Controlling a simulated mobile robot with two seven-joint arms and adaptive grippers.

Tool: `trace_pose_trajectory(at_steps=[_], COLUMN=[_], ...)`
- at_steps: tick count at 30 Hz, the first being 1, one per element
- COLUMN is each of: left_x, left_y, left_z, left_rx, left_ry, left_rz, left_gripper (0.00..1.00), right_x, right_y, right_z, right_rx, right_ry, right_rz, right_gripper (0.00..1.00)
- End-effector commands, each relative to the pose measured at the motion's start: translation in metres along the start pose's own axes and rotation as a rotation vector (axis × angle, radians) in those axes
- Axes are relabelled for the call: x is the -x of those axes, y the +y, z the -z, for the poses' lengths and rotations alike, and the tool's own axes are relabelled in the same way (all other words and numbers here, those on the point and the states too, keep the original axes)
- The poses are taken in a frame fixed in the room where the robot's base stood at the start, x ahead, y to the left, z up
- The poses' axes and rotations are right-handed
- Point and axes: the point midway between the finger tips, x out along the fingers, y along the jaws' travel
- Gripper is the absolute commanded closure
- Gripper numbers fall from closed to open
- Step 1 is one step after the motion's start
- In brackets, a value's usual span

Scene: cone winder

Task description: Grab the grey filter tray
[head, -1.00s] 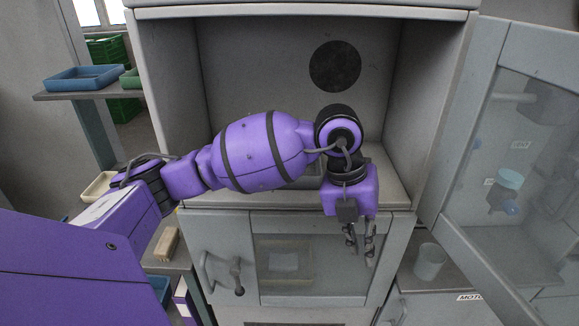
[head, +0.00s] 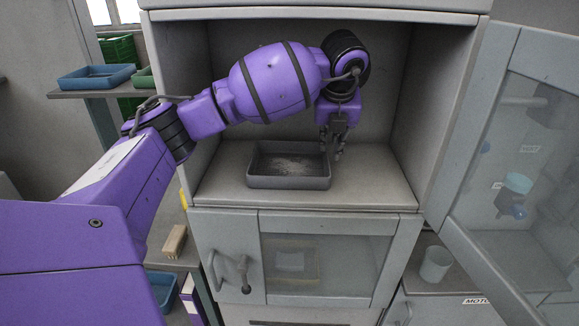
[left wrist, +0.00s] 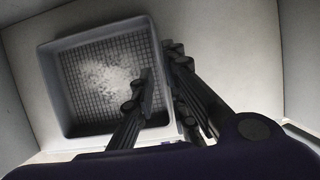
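The grey filter tray (head: 288,183) is a shallow square tray with a mesh floor and a pale dusty patch. It sits on the floor of the open cabinet compartment. My left gripper (head: 337,155) points down at the tray's right wall. In the left wrist view, the tray (left wrist: 52,95) fills the left half, and my left gripper (left wrist: 163,68) is open. One finger is over the inside of the tray and the other is outside, with the right wall between them. I cannot tell whether either finger touches the wall. My right gripper is not in view.
The compartment's side walls and top edge (head: 330,15) surround my left arm. A glass door (head: 500,190) stands open on the right. Below is a closed windowed door with a handle (head: 232,275). A cup (head: 436,263) stands lower right. Blue tray (head: 97,77) on the left shelf.

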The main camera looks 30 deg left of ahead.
Motion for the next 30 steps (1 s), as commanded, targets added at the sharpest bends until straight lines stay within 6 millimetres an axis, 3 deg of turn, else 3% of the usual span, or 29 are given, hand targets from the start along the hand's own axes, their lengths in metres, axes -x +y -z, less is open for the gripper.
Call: trace_pose_trajectory(at_steps=[4,13,21,25,30], left_x=[-0.006,-0.050,-0.054,-0.053,-0.053], left_y=[0.000,0.000,0.000,0.000,0.000], left_z=[-0.010,-0.008,-0.008,-0.008,-0.008], left_rx=[0.001,0.000,0.000,0.000,0.000], left_ry=[0.001,0.001,-0.001,0.000,0.000], left_rz=[-0.001,0.000,0.001,0.001,0.001], left_gripper=[0.87,0.87,0.87,1.00,1.00], right_x=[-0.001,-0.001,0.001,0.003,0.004], right_y=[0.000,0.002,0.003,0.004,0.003], right_z=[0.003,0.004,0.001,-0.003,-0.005], right_rx=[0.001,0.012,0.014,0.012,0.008], right_ry=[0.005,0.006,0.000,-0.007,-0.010], right_rz=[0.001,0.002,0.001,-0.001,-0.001], right_gripper=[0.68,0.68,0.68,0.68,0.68])
